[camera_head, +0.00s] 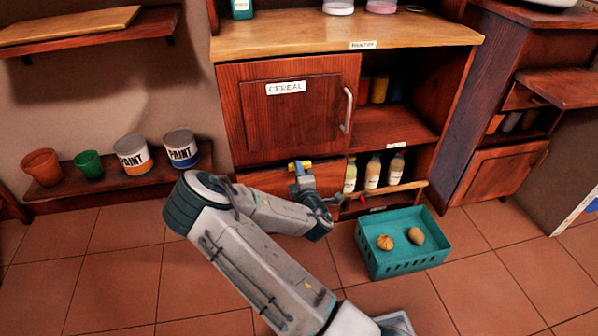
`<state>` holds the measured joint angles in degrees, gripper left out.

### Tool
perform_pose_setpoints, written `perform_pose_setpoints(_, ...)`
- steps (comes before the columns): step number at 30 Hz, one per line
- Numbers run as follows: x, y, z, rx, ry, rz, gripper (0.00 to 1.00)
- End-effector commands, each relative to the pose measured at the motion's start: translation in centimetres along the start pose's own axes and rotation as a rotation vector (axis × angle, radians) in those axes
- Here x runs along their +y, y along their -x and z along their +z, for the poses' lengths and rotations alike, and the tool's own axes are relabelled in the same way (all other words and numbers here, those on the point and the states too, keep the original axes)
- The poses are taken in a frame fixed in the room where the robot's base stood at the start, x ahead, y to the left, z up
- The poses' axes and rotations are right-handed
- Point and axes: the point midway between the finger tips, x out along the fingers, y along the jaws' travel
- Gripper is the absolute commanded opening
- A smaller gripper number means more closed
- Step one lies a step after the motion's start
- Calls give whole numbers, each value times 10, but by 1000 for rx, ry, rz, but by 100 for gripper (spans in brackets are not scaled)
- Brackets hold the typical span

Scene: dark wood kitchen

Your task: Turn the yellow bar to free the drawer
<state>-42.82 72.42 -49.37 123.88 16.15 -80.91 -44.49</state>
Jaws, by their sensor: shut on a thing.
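The yellow bar (308,164) is small and lies roughly level across the top edge of the low drawer front (262,180), under the cereal cupboard. My gripper (299,168) is at the bar, shut on it, and covers its middle. Only the bar's ends show. The drawer looks closed. My arm and wrist hide much of its front.
The cereal cupboard door (254,115) with its pale handle (347,110) is above. Bottles (372,172) stand on the low shelf to the right. A teal crate (404,267) with two food items sits on the floor. Paint cans (181,149) are at left.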

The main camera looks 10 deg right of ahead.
Motion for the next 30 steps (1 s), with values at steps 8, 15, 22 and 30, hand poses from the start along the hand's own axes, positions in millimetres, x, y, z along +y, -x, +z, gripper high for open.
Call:
perform_pose_setpoints(8, -1, 1, 0, 1, 6, -2, 0)
perform_pose_setpoints(15, -1, 0, 0, 0, 5, -2, 38)
perform_pose_setpoints(22, 0, 1, 0, -1, 4, -1, 38)
perform_pose_setpoints(30, 2, 35, 0, -1, 5, -5, 38)
